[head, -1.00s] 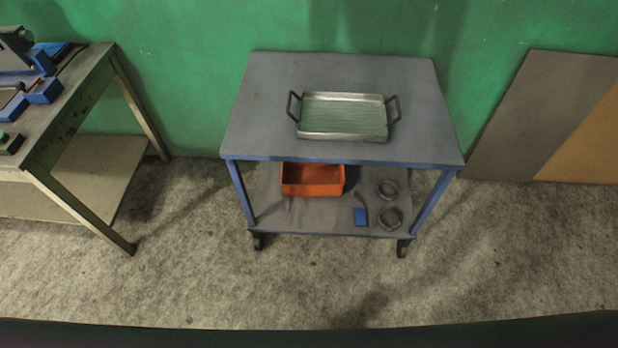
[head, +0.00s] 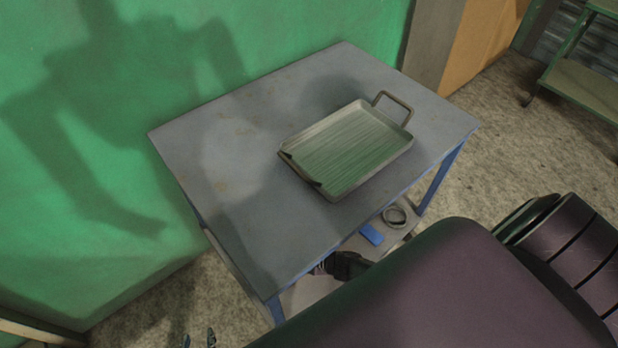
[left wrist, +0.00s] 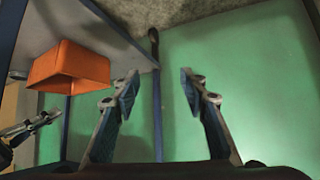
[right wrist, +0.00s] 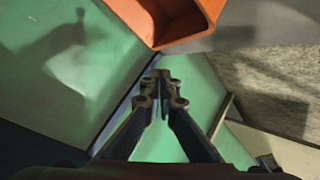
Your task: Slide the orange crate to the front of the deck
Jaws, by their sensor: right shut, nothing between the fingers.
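The orange crate shows in the left wrist view (left wrist: 75,68) against the grey deck, and at the top of the right wrist view (right wrist: 190,38). In the head view the cart's top hides it. The cart's lower deck (head: 305,293) shows only in part. My left gripper (left wrist: 155,84) is open and empty, beside the crate and apart from it. Its fingertips show at the bottom edge of the head view (head: 200,340). My right gripper (right wrist: 161,76) is shut and empty, close to the crate; whether it touches cannot be told. It also appears in the left wrist view (left wrist: 38,122).
The cart's top (head: 235,165) overhangs the deck and carries a metal tray (head: 345,150) with handles. A blue object (head: 371,234) and a grey ring (head: 395,215) lie on the deck. A blue leg (head: 440,180) bounds it. The green wall stands close behind.

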